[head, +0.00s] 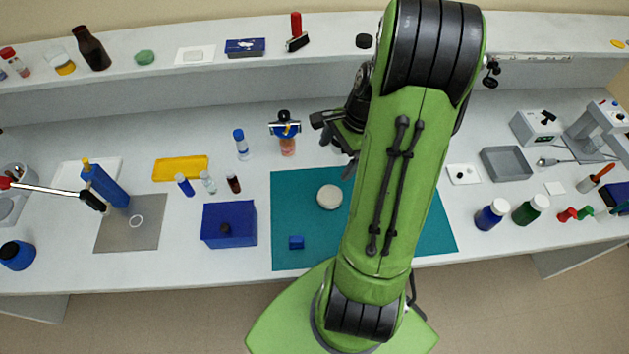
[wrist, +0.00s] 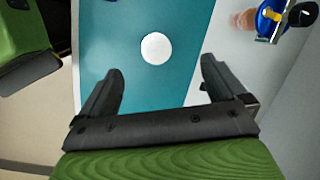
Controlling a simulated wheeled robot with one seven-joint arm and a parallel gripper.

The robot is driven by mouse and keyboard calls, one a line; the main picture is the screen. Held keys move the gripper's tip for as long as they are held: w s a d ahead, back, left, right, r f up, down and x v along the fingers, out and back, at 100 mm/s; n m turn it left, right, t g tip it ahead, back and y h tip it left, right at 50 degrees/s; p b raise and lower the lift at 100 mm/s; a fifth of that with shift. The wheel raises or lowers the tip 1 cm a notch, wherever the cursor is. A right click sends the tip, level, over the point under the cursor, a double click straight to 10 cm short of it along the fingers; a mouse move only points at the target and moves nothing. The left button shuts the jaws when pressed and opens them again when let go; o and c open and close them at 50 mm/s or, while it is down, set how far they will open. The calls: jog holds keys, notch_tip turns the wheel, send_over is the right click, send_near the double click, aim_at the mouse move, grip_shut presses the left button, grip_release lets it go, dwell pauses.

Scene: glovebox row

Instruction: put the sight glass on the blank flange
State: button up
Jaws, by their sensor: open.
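A pale, round, flat disc (head: 330,197) lies on the teal mat (head: 300,225). In the wrist view the disc (wrist: 156,48) shows just beyond and between my fingertips. I cannot tell for sure whether it is the blank flange or the sight glass. A thin whitish ring (head: 136,221) lies on the grey sheet at the left; its kind is unclear. My gripper (head: 332,146) is open and empty, above the bench behind the disc. In the wrist view my gripper (wrist: 162,68) has its fingers wide apart. My arm hides part of the teal mat.
A blue-topped fitting (head: 286,130) stands behind the mat, close to my gripper. Blue and green capped bottles (head: 490,214) stand to the right. The shelf (head: 200,80) runs behind.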

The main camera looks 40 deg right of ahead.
jog(key=a+r+n+h, duration=0.2)
jog(key=a+r+n, duration=0.5)
jog(key=a+r, duration=0.25)
jog(key=s+a+r+n+t, duration=0.3)
jog(key=s+a+r+n, duration=0.3)
jog(key=s+a+n, duration=0.4)
jog(key=a+n, duration=0.1)
jog(key=n, duration=0.2)
jog(key=shift+r+t+h, duration=0.3)
jog(key=shift+s, duration=0.15)
